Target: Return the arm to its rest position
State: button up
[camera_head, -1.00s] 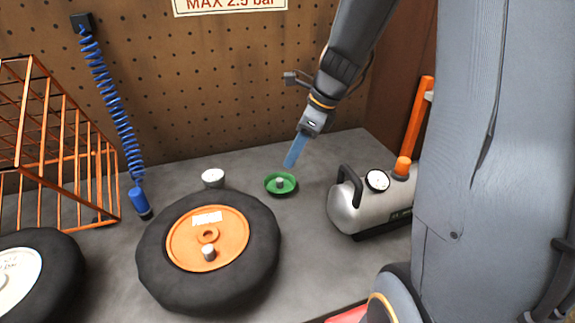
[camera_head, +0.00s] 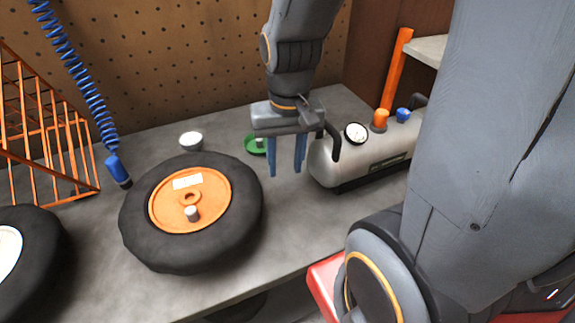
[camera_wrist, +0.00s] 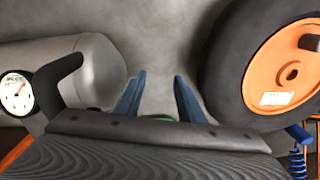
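My gripper (camera_head: 287,172) hangs above the grey bench, pointing down, between the orange-rimmed wheel and the silver compressor tank. Its two blue fingers are apart with nothing between them; the wrist view also shows the fingers (camera_wrist: 158,88) spread over bare bench. A green dish (camera_head: 255,146) with a small grey piece in it stands behind the gripper, partly hidden by it in the head view. In the wrist view only a sliver of green shows behind the gripper's body.
The wheel (camera_head: 232,228) lies flat at left of the gripper; the compressor (camera_head: 365,160) with black handle and gauge is close at right. A white cup (camera_head: 190,140), blue air hose (camera_head: 85,85), orange rack (camera_head: 60,190) and second wheel (camera_head: 45,245) are farther left.

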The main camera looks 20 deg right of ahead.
jog(key=shift+s+f+n, duration=0.25)
jog(key=shift+s+n, duration=0.4)
jog(key=shift+n, duration=0.45)
